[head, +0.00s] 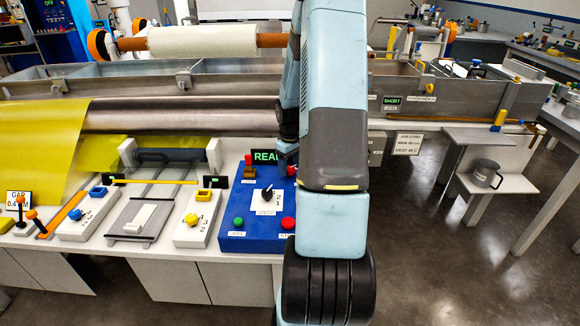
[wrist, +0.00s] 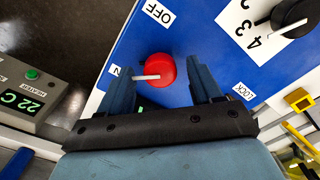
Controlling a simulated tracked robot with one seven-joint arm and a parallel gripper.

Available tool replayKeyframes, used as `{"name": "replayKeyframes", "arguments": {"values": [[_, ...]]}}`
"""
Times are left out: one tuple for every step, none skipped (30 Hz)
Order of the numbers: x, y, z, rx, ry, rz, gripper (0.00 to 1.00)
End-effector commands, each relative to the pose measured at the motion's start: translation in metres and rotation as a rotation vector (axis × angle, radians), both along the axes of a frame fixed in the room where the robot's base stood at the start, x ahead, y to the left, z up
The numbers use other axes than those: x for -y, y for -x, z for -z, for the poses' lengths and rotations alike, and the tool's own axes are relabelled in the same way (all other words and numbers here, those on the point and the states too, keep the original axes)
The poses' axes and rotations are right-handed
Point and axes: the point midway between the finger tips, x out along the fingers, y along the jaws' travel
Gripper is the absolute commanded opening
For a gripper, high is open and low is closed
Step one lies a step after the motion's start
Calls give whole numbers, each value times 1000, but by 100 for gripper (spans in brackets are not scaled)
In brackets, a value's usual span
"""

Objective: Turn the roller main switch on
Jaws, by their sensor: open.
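The roller main switch, a red round knob with a white pointer bar (wrist: 160,72), sits on the blue panel (wrist: 212,25) in the wrist view. An OFF label (wrist: 158,12) lies above it. A label ending in N (wrist: 115,71), partly hidden by a finger, lies to its left. The white bar points left, toward that label. My gripper (wrist: 164,76) is open, with one finger on each side of the red knob; I cannot tell whether they touch it. In the head view my arm hides most of the gripper and the right side of the blue panel (head: 230,240).
A black dial (wrist: 290,15) with numbers and a LOCK label (wrist: 243,91) are on the same panel. A heater box (wrist: 30,90) reading 22 C stands left in the wrist view. The head view shows green (head: 238,222) and red (head: 288,223) buttons low on the panel.

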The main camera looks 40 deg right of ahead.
Motion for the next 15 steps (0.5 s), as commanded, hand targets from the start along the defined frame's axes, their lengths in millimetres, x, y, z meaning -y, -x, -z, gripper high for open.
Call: {"name": "replayKeyframes", "arguments": {"values": [[0, 0, -4, 2, 1, 1, 64], [0, -1, -7, 2, 2, 1, 64], [1, -1, -12, 3, 2, 1, 64], [1, -1, -17, 3, 3, 1, 64], [1, -1, -22, 3, 3, 1, 64], [1, 0, -28, 4, 4, 1, 64], [1, -1, -34, 4, 4, 1, 64], [1, -1, -40, 5, 3, 1, 64], [1, -1, -48, 5, 3, 2, 64], [1, -1, -54, 5, 3, 1, 64], [1, -1, -60, 6, 4, 1, 64], [1, -1, -68, 4, 4, 1, 64], [1, -1, -74, 5, 3, 1, 64], [1, -1, -80, 5, 3, 1, 64], [0, -1, -87, 5, 3, 0, 64]]}}
